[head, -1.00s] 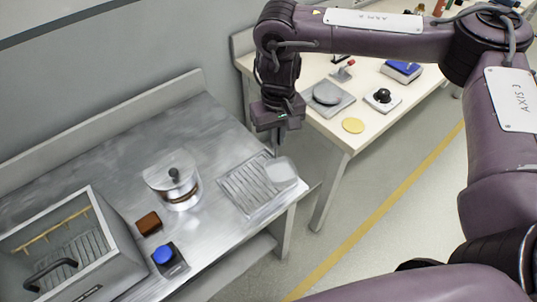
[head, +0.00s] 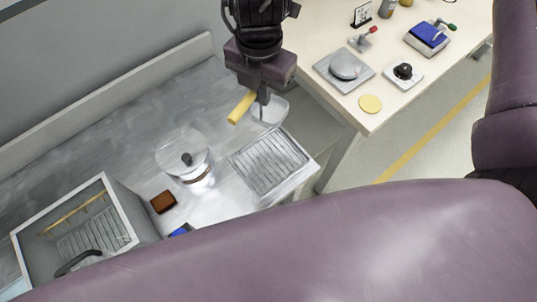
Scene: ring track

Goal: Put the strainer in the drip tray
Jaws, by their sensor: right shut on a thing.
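The strainer has a pale, see-through bowl (head: 271,111) and a yellow handle (head: 241,107). My right gripper (head: 263,97) comes down from above and is shut on the strainer, between the handle's end and the bowl. The drip tray (head: 270,163) is a grey ribbed tray at the right end of the metal counter. In the picture the bowl is just past the tray's far corner, and the ribs are bare. The strainer looks held up, but its exact height is hard to tell. My left gripper is not in view.
A clear round container with a black knob (head: 185,160) stands left of the tray. A brown block (head: 163,202), a partly hidden blue item (head: 181,230) and an open grey box (head: 125,205) are further left. A cream table (head: 385,115) holds a scale (head: 344,68). My arm covers the front.

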